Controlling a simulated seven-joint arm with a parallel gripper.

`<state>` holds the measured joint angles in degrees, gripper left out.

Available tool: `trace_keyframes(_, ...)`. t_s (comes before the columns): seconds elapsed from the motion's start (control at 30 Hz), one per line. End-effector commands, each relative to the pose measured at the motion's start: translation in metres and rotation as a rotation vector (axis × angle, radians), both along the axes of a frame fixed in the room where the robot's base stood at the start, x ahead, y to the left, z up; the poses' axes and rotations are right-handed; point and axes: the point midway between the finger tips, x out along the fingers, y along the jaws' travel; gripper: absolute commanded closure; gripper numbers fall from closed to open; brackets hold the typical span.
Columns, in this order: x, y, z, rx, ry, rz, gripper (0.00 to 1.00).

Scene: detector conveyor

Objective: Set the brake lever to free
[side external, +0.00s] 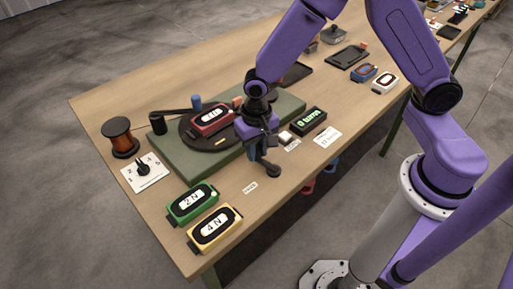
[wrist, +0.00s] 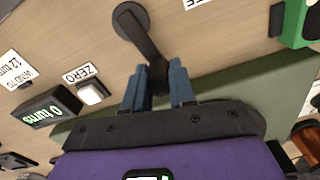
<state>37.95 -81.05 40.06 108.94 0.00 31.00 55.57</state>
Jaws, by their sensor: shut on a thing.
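The brake lever (wrist: 148,40) is a dark bar with a round end, shown at the top of the wrist view. Its near end lies between my blue fingertips. My gripper (wrist: 158,84) is shut on that end. In the side external view the lever (side external: 270,169) shows at the table's front side, just below my gripper (side external: 258,148). A small white label (side external: 250,187) lies on the table to the lever's lower left. In the wrist view this label (wrist: 194,3) is cut off at the top edge, with only its last letters showing.
A green base (side external: 170,160) carries a black turntable with a red box (side external: 212,119). A white button (side external: 285,137) and a "0 turns" display (side external: 309,122) stand to the right. Green (side external: 192,204) and yellow (side external: 215,230) boxes stand front left. A copper spool (side external: 120,138) stands at left.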

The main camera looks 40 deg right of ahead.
Motion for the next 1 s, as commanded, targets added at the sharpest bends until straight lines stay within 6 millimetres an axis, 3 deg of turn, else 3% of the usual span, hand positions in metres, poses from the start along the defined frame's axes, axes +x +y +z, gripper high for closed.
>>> trace_keyframes(0.37,-0.001,0.007,0.0,0.0,0.0,0.114,1.0)
trace_keyframes(1.0,-0.018,0.033,0.001,0.001,-0.001,0.685,1.0)
